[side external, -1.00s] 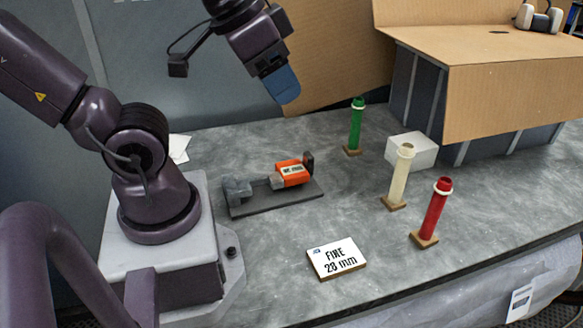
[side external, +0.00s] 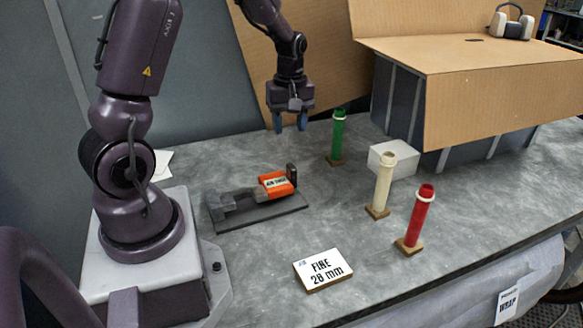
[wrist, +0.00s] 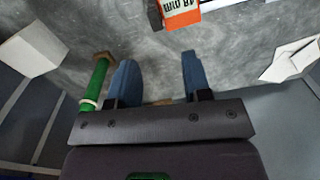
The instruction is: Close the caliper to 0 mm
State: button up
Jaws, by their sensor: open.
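The caliper (side external: 257,205) lies on the grey table on a dark base plate, with a grey fixed jaw block (side external: 228,202) at its left end. Its orange slider (side external: 275,184) sits toward the right end, apart from the fixed block, with a dark upright piece (side external: 291,174) beside it. The slider bears a white label, too small to read in the side view. In the wrist view the orange slider (wrist: 180,18) is cut off by the top edge. My gripper (side external: 290,125) points down above the table, beyond the caliper, its blue fingers apart and empty.
A green post (side external: 338,136), a cream post (side external: 382,185) and a red post (side external: 417,218) stand right of the caliper. A white block (side external: 395,160) and a cardboard-topped box (side external: 480,60) are behind. A card (side external: 323,269) reading "FINE 28 mm" lies in front.

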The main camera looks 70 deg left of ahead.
aim_at(292, 166)
jog(key=shift+n, duration=0.8)
jog(key=f, duration=1.2)
jog(key=shift+w+a+f, duration=0.1)
jog(key=shift+w+f, duration=0.15)
jog(key=shift+w, duration=0.05)
